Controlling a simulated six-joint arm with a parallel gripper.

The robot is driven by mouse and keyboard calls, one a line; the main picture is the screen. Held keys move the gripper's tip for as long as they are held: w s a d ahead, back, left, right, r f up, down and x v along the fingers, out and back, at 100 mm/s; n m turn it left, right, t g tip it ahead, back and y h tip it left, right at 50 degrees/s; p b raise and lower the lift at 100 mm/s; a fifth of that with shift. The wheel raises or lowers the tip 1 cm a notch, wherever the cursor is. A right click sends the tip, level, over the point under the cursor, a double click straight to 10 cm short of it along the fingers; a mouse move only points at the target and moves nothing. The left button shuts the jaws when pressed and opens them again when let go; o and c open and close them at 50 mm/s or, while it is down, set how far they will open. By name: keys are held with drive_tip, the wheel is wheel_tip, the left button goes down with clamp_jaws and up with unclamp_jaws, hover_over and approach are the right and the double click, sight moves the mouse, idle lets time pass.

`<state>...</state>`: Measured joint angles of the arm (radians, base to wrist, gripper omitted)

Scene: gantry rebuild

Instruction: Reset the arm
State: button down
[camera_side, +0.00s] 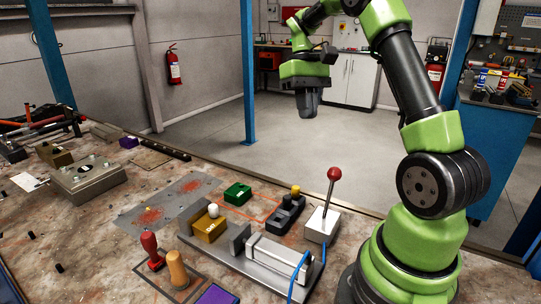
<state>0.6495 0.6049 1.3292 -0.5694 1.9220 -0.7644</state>
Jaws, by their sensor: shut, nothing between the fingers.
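My gripper (308,108) hangs from my green and black arm at the upper middle of the side view. It points down, high above the far edge of the workbench (100,230). The fingers are dark, shut and empty. My gripper is apart from every object on the bench.
A red-knobbed lever (333,175) stands upright on a light box near my base. Beside it are a dark block with a yellow knob (295,190), a green block (237,193), a silver cylinder fixture (275,257) and red (150,246) and orange (176,268) handles. A blue post (248,80) stands behind.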

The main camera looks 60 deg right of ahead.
drive_tip(key=s+a+r+n+t+h, duration=0.25)
drive_tip(key=a+r+t, duration=0.35)
drive_tip(key=a, duration=0.6)
drive_tip(key=s+a+t+y, duration=0.1)
drive_tip(key=s+a+t, duration=0.3)
drive_tip(key=s+a, duration=0.4)
drive_tip(key=shift+a+r, duration=0.25)
drive_tip(key=shift+r, duration=0.1)
drive_tip(key=shift+m+y, duration=0.25)
